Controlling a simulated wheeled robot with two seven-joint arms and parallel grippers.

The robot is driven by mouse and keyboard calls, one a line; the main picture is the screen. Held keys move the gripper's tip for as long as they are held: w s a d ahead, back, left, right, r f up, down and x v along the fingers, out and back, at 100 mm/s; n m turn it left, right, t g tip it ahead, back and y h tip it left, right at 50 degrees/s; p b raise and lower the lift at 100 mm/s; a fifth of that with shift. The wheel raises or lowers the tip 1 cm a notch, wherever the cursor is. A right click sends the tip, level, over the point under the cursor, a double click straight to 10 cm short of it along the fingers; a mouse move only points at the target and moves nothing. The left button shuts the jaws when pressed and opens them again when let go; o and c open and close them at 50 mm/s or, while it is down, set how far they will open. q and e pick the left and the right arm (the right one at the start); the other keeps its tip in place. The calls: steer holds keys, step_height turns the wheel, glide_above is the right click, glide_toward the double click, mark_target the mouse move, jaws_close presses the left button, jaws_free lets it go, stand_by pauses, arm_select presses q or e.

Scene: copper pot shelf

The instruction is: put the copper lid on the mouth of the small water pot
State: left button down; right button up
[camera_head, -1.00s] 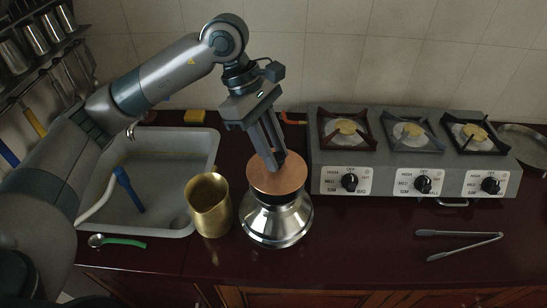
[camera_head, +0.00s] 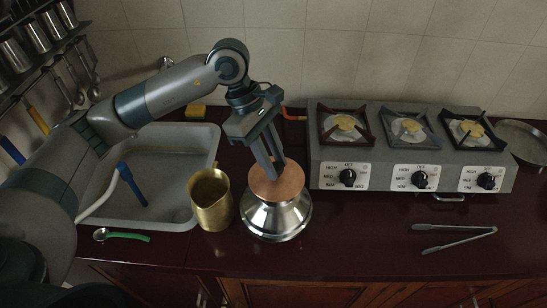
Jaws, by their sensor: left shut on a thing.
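The copper lid (camera_head: 287,186) is a round copper-coloured disc over the mouth of the small silver water pot (camera_head: 275,220). The pot stands upright on the dark red counter, left of the stove. The lid looks level and covers the pot's mouth from this view; whether it rests on the rim or hangs just above it I cannot tell. My left gripper (camera_head: 273,172) points down from above and is shut on the lid near its middle; the grip itself is partly hidden by the fingers. My right gripper is not in view.
A brass jug (camera_head: 211,203) stands close to the left of the pot, by the sink (camera_head: 160,214). A three-burner stove (camera_head: 400,150) is to the right. Tongs (camera_head: 456,237) lie on the counter at right, and a green-handled spoon (camera_head: 122,236) at left. The counter front is clear.

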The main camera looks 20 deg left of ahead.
arm_select(q)
steer(key=c, duration=1.4)
jaws_free()
steer(key=shift+c, duration=0.2)
steer(key=shift+w+a+r+b, duration=0.1)
steer(key=shift+a+r+b, duration=0.15)
steer(key=shift+r+b, duration=0.2)
steer(key=b+v, duration=0.4)
steer(key=v, duration=0.7)
steer(key=shift+d, duration=0.15)
